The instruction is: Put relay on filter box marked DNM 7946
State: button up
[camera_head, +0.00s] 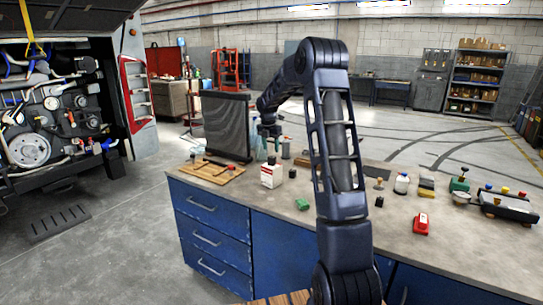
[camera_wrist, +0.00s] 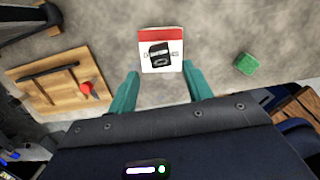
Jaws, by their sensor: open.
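A red and white box (camera_head: 271,176) stands on the workbench below my gripper (camera_head: 268,146). In the wrist view, the box (camera_wrist: 174,67) lies just beyond and between my gripper's teal fingertips (camera_wrist: 162,80). The fingers are apart with nothing between them. A small black block-like shape (camera_wrist: 159,54) shows on the box's face and covers part of the lettering. I cannot tell for sure whether it is a relay lying there or print. The marking is too small to read. Small black blocks (camera_head: 292,173) also stand beside the box.
A wooden board (camera_head: 211,172) with tools lies left of the box. A green block (camera_head: 302,204) lies in front and to the right. A red item (camera_head: 421,223), bottles and a tray fill the right of the bench. Bare worktop surrounds the box's front.

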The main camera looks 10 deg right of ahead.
jog(key=s+r+m+t, duration=0.1)
jog(key=s+r+m, duration=0.6)
jog(key=s, duration=0.5)
jog(key=s+r+m+t, duration=0.1)
jog(key=s+r+m, duration=0.4)
jog(key=s+r, duration=0.55)
jog(key=s+f+m, duration=0.3)
jog(key=s+m, duration=0.4)
jog(key=s, duration=0.7)
jog(key=s+f+m+t+y, duration=0.1)
jog(key=s+f+m, duration=0.3)
jog(key=s+m, duration=0.4)
jog(key=s, duration=0.6)
jog(key=shift+s+a, duration=0.25)
jog(key=shift+s, duration=0.1)
